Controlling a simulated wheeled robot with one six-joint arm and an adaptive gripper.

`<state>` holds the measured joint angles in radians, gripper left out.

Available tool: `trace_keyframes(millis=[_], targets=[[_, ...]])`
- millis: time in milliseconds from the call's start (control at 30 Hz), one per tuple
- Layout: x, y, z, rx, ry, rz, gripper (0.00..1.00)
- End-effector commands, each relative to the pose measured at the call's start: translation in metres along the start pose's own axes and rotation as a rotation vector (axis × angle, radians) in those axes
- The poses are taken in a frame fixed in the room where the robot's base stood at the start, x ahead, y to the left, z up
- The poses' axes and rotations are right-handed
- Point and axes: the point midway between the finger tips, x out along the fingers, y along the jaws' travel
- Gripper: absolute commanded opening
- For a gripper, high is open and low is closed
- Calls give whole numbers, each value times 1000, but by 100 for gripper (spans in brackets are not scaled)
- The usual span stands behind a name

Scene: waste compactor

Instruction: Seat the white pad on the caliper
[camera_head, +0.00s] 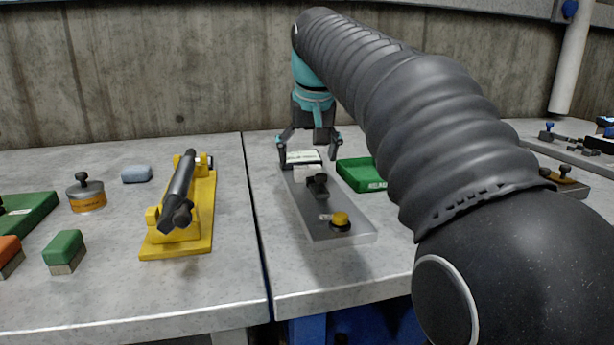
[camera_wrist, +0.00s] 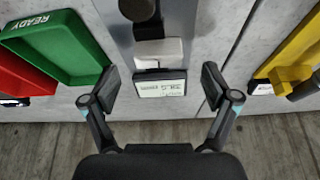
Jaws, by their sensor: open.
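My gripper (camera_head: 308,153) is open above that end. In the wrist view its fingers (camera_wrist: 161,83) stand either side of the labelled piece, with gaps. I cannot tell exactly how the white block is seated.
A green tray (camera_head: 358,174) marked READY is close to the fixture's right side. A yellow fixture (camera_head: 200,215) with a black cylinder is on the left bench, across a seam. A concrete wall (camera_head: 150,70) stands behind. My arm covers much of the right side.

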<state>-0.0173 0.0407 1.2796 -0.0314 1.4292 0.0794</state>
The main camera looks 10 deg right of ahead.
Motion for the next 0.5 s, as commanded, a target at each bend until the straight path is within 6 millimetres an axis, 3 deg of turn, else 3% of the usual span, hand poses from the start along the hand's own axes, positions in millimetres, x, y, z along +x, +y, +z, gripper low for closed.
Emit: trace_keyframes(millis=[200, 500], targets=[[29, 2, 1, 1, -1, 0, 86], [33, 2, 1, 1, -1, 1, 86]])
